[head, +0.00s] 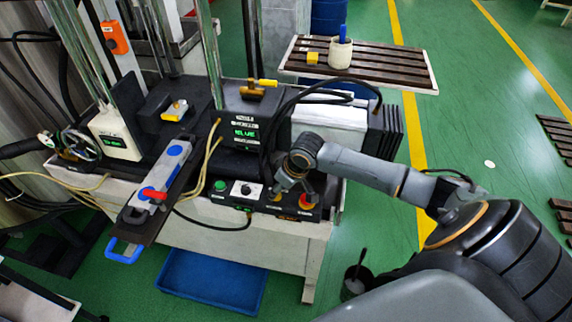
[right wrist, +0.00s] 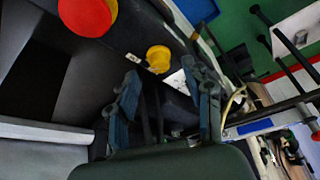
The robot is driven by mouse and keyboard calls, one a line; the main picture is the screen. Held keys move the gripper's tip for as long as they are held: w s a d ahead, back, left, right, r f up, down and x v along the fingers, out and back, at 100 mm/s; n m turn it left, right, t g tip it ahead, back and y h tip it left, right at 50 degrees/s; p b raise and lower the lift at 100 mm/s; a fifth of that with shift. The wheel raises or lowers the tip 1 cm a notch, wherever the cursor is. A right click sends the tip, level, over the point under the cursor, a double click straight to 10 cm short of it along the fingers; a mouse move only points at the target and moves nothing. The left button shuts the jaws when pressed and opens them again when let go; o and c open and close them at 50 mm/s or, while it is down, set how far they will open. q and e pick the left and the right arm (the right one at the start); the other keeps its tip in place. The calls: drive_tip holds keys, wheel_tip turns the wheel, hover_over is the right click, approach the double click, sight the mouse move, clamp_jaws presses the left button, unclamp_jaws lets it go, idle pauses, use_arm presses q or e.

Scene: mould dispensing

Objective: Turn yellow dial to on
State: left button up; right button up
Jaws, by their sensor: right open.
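The yellow dial (right wrist: 158,58) shows in the right wrist view just ahead of my right gripper (right wrist: 163,88), roughly between its two fingertips in the picture. The fingers are spread and empty, and I see no contact with the dial. In the head view my right gripper (head: 292,186) is at the front control panel, and the yellow dial (head: 276,196) is partly hidden by a finger. Which way the dial points is too small to tell. My left gripper is in neither view.
A large red button (right wrist: 88,14) is close beside the dial; it also shows in the head view (head: 306,203). A black knob (head: 245,189) and a green button (head: 221,185) are left of it. A blue tray (head: 212,280) lies on the floor below.

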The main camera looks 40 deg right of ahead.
drive_tip(key=a+v, duration=0.1)
drive_tip(key=v, duration=0.8)
drive_tip(key=shift+s+d+r, duration=0.15)
drive_tip(key=shift+d+r, duration=0.1)
drive_tip(key=shift+d, duration=0.25)
drive_tip(key=shift+a+f, duration=0.1)
